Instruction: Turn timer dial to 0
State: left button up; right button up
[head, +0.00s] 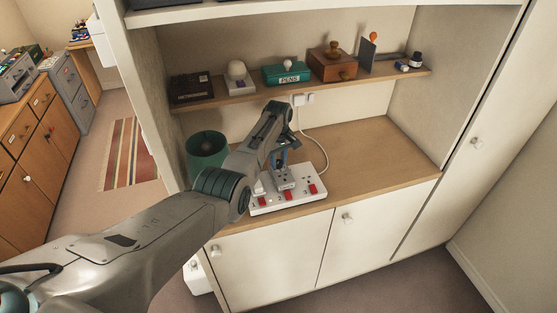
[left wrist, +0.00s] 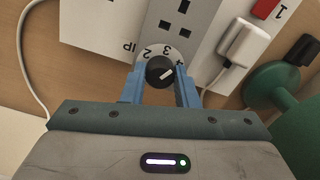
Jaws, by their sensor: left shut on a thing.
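The timer dial (left wrist: 160,72) is a dark round knob with a pale pointer line on a light numbered ring. In the left wrist view, the numbers 2, 3 and 4 show around its far side; the pointer slants up and right, toward the 4. My left gripper (left wrist: 161,88) has its blue fingers on either side of the knob, shut on it. In the head view, my left gripper (head: 279,160) reaches down over the white power strip (head: 290,203), and the arm hides the dial. The strip also shows in the left wrist view (left wrist: 100,22). My right gripper is not in view.
A white plug (left wrist: 243,45) sits in the strip beside the dial. A green cup (head: 206,150) stands left of my arm. A shelf (head: 240,98) with a teal pens box (head: 287,73) and a wooden box (head: 332,66) hangs above. The counter's right side (head: 385,160) is clear.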

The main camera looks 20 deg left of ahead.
aim_at(279, 162)
pick_arm(q)
jog(key=n, duration=0.5)
jog(key=shift+n, duration=0.3)
dwell(0.5)
jog(key=o, duration=1)
notch_tip(279, 162, up, 11)
jog(key=b, duration=0.3)
jog(key=shift+b, duration=0.35)
